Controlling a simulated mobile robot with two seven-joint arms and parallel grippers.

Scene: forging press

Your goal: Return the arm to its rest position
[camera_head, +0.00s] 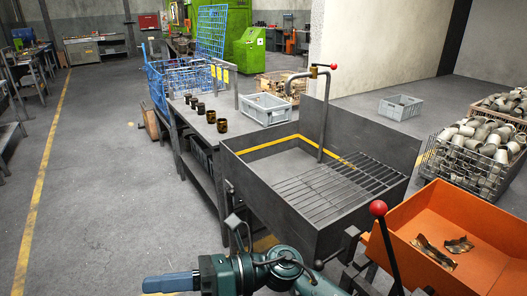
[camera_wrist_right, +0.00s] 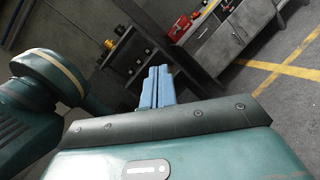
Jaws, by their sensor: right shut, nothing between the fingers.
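My right arm (camera_head: 270,272) comes in along the bottom edge in the head view, folded and turned to the left. My right gripper (camera_head: 170,283) has blue fingers that lie together, pointing left. It is shut and empty, over the floor in front of the metal sink table. In the right wrist view the closed blue fingers (camera_wrist_right: 155,88) stick out beyond the wrist, with nothing between them. My left gripper is not in view.
The sink table (camera_head: 262,185) with a grate and a red-knobbed tap stands close behind my arm. An orange bin (camera_head: 490,245) with metal scraps is at right. Several dark cups (camera_head: 222,125) and a grey crate (camera_head: 265,108) stand behind. The left floor is clear.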

